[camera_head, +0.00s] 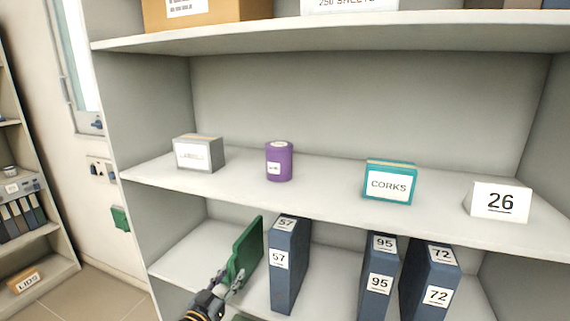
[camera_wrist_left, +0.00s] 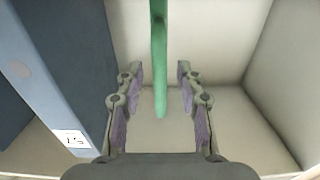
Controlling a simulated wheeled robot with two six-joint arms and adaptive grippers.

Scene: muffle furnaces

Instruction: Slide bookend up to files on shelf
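The green bookend (camera_head: 243,252) stands upright on the lower shelf, left of the blue file 57 (camera_head: 284,278), with a narrow gap between them in the head view. My left gripper (camera_head: 228,284) is at the bookend's near side. In the left wrist view, the bookend's thin plate (camera_wrist_left: 159,60) runs between the fingers of my left gripper (camera_wrist_left: 160,100), which are open with clear space on both sides of it. A blue file (camera_wrist_left: 60,70) is on the left there. Other files, 95 (camera_head: 379,280) and 72 (camera_head: 431,282), stand further right. My right gripper is not in view.
The shelf board above holds a grey box (camera_head: 199,154), a purple can (camera_head: 279,162), a teal corks box (camera_head: 389,184) and a white 26 card (camera_head: 499,202). The lower shelf (camera_head: 190,254) is bare left of the bookend, up to the side panel.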

